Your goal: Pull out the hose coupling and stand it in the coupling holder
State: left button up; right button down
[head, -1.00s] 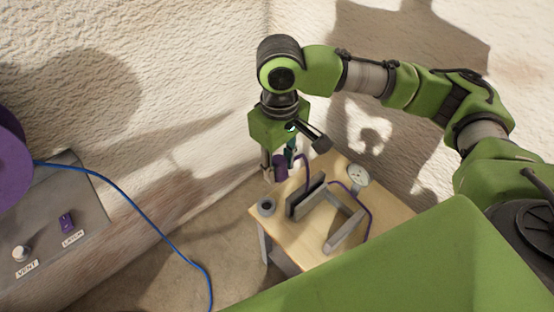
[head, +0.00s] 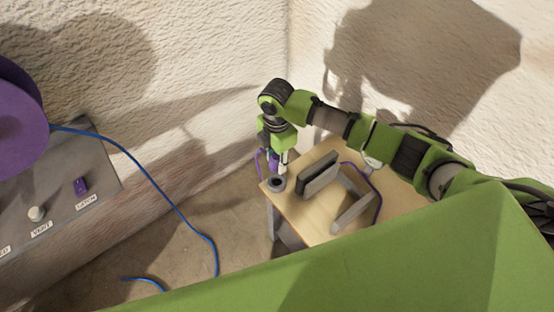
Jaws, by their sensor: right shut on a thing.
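My right gripper (head: 277,160) points down over the left back part of a small wooden table (head: 312,222). It is shut on the purple hose coupling (head: 273,158), which is mostly hidden by the fingers. A purple hose (head: 259,166) loops beside it on the left. The coupling holder, a dark grey ring-shaped cup (head: 276,184), stands at the table's left corner, just below the gripper in the picture. I cannot tell whether the coupling touches the holder. My left gripper is out of view.
A grey upright block (head: 319,176) and a grey bar (head: 352,214) stand right of the holder. A gauge (head: 372,161) is partly hidden behind my arm.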

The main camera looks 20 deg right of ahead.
jog(key=shift+f, duration=0.4)
notch_tip(320, 180, down, 5)
jog(key=b, duration=0.6)
jog(key=shift+f, duration=0.75)
jog(key=shift+d+p, duration=0.1)
jog(key=shift+p, duration=0.55)
dwell(0.4)
jog(key=shift+f, duration=0.7)
dwell(1.0)
jog(key=shift+f, duration=0.25)
dwell(0.5)
jog(key=c, duration=1.4)
grip_release()
jog(key=shift+c, duration=0.2)
